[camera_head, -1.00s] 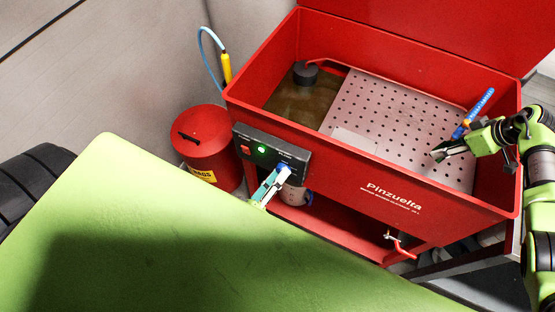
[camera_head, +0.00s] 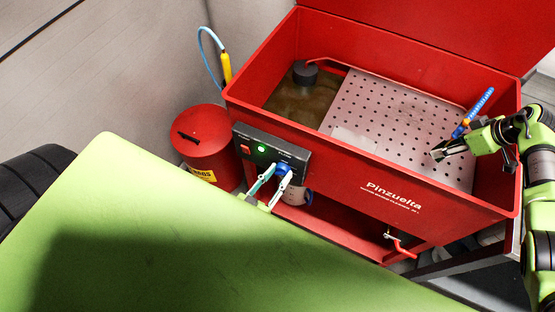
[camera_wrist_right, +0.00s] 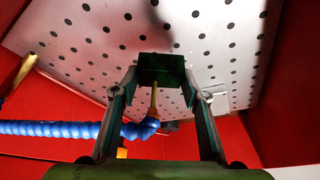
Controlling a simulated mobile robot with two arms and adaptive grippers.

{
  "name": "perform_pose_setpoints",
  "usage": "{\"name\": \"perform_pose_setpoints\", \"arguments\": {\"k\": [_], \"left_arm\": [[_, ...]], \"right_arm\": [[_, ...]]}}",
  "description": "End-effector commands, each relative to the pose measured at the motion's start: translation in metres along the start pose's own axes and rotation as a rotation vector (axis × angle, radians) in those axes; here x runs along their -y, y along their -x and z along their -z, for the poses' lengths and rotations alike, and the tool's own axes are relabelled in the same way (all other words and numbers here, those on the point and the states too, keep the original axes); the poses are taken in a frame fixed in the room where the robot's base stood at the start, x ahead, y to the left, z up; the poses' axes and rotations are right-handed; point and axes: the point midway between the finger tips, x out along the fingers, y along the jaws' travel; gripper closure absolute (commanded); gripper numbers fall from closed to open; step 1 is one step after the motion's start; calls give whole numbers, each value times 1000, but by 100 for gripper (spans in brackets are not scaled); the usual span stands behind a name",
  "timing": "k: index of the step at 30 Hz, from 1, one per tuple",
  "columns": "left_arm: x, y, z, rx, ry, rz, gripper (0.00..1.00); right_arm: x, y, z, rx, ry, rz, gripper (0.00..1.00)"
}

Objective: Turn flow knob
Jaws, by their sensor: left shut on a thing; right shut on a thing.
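The blue flow knob (camera_head: 283,169) is on the right part of the dark control panel (camera_head: 262,148) on the front of the red parts washer. My left gripper (camera_head: 276,179) is at the knob, with its light fingers seen apart from each other. The right finger overlaps the knob, and the left finger shows to its left. The exact finger contact is too small to see. My right gripper (camera_head: 442,152) is over the washer's perforated plate. In the right wrist view its fingers (camera_wrist_right: 162,88) are shut on a dark green block (camera_wrist_right: 162,69).
A blue segmented hose (camera_head: 479,108) stands near my right gripper. A red rag bin (camera_head: 204,140) stands left of the washer. A red-handled valve (camera_head: 403,247) is low on the front.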

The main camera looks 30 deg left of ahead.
Motion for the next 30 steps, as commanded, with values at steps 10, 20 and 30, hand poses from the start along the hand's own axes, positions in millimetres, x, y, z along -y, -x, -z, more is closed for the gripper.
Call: {"name": "perform_pose_setpoints", "arguments": {"k": [10,20,30], "left_arm": [[-1,0,1,12,-151,19,93],[0,0,1,15,-184,22,93],[0,0,1,14,-183,22,54]], "right_arm": [[0,0,1,-1,0,-1,85],[0,0,1,-1,0,-1,85],[0,0,1,-1,0,-1,85]]}}
